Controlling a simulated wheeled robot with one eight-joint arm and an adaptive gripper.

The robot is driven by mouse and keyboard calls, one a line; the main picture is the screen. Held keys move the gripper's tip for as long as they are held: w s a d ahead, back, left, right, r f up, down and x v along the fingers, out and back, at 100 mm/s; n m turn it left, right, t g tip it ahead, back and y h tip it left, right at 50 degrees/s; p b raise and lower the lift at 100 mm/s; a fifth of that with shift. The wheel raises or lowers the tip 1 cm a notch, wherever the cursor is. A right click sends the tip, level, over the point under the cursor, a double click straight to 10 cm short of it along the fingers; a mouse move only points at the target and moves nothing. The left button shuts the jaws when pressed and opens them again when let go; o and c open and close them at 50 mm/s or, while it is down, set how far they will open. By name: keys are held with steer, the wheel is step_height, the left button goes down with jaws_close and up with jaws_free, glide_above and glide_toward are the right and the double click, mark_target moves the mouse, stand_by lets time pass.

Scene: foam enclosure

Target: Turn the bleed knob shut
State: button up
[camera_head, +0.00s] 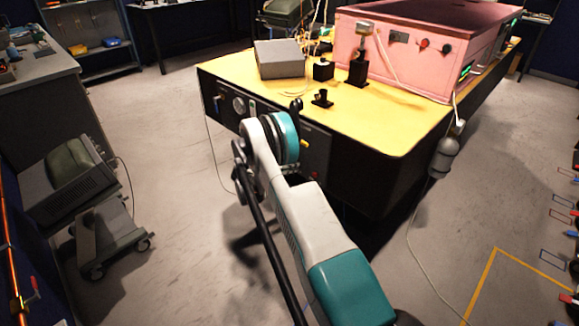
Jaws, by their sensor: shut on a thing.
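The yellow-topped bench (380,128) has a dark front panel (222,103) with a round gauge (238,105), a pale plate and a small yellow label (304,142). My arm reaches from the bottom of the picture up to this panel. Its white and teal wrist covers the middle of the panel. I cannot make out my gripper or its fingertips; they seem hidden by the wrist. I cannot pick out the bleed knob either. A small dark rounded piece (296,104) shows just above the wrist at the bench edge; I cannot tell what it belongs to.
On the bench are a grey box (279,60), small black mounts (322,98) and a pink cabinet (410,50). A grey cylinder (444,155) hangs on a cable at the right corner. A wheeled cart (105,235) stands left. The floor between is clear.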

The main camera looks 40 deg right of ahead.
steer(key=m+t, duration=0.4)
steer(key=m, duration=0.1)
steer(key=m+t, duration=0.1)
steer(key=m, duration=0.2)
steer(key=shift+s+f+t+h, duration=0.2)
steer(key=shift+s+t+h, duration=0.1)
steer(key=shift+s+t, duration=0.1)
stand_by(0.5)
steer(key=o, duration=1)
steer(key=shift+o, duration=0.2)
